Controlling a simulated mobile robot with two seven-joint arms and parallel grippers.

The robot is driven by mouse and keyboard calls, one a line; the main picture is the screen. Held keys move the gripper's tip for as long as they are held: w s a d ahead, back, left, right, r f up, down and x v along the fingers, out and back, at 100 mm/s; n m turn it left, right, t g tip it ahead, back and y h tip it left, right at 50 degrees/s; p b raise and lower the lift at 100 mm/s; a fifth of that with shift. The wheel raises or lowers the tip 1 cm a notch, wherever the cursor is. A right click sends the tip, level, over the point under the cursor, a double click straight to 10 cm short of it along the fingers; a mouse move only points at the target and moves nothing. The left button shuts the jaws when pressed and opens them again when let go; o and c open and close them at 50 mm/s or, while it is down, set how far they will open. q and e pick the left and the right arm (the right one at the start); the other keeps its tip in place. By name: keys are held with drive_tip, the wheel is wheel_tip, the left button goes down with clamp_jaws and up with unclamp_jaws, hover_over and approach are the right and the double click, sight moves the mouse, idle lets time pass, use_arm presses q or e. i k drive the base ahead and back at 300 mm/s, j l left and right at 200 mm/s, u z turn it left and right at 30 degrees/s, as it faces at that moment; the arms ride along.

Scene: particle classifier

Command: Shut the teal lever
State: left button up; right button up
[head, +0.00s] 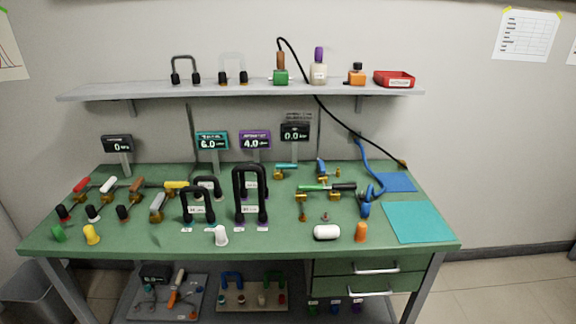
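A small teal lever (288,167) sits on a brass valve near the back of the green table (130,242), right of the middle. Its handle appears to lie roughly sideways; I cannot tell from this distance whether the valve is open or shut. A display with a teal face (212,141) stands on a post at the back and reads about 6.0. Neither of my grippers is in view.
A green lever (313,188) and a blue lever (321,166) are close to the teal one. Tall black hose loops (250,196) stand to its left. A blue hose (373,172) runs at right. The teal mat (418,222) is clear. A shelf (250,90) overhangs the back.

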sight(279, 167)
drive_tip(key=i+j+u, duration=0.15)
drive_tip(key=i+u, duration=0.2)
drive_tip(key=u, duration=0.15)
drive_tip(key=i+u, duration=0.45)
drive_tip(key=k+l, duration=0.05)
